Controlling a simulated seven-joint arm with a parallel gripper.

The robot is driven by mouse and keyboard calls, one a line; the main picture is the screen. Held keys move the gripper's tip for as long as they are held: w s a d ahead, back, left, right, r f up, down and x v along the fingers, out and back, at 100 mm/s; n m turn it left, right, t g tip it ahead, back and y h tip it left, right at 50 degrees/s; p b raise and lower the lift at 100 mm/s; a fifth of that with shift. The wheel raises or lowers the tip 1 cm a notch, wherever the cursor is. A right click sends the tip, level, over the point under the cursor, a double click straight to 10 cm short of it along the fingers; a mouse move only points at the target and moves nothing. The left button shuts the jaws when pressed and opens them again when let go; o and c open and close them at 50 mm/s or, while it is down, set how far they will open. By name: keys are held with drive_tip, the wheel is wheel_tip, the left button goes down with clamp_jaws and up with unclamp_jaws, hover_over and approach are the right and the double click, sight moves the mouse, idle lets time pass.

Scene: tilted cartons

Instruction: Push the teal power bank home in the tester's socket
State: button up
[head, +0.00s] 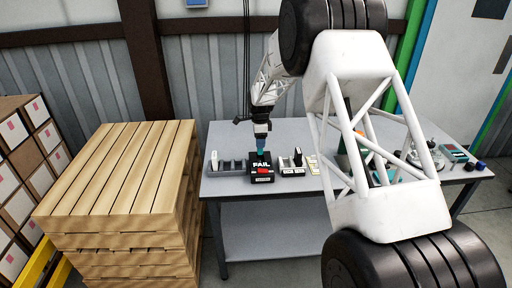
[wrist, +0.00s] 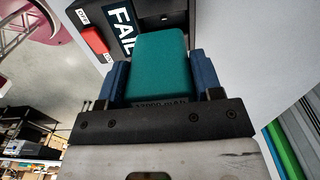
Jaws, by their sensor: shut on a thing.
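The teal power bank (wrist: 160,70) is between the two blue fingers of my gripper (wrist: 162,82) in the wrist view. In the head view my gripper (head: 261,140) points down over the tester, with a bit of the teal power bank (head: 260,150) below it. The tester (head: 262,176) is a black box with a FAIL sign and a red switch (wrist: 93,41). The far end of the power bank is at the tester in the wrist view. The socket is hidden behind it, so I cannot tell how deep it sits.
The tester stands on a grey table (head: 235,186). A rack (head: 232,168) with a white piece is to its left, and a holder (head: 292,168) is to its right. Wooden pallets (head: 120,170) are stacked left of the table. My arm hides part of the table's right side.

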sight(260, 151)
drive_tip(key=shift+w+d, duration=0.2)
drive_tip(key=shift+w, duration=0.15)
drive_tip(key=shift+f, duration=0.25)
drive_tip(key=shift+f, duration=2.55)
drive_tip(key=shift+f, duration=0.65)
idle(0.5)
drive_tip(key=o, duration=0.9)
drive_tip(key=c, duration=0.3)
drive_tip(key=shift+r, duration=0.1)
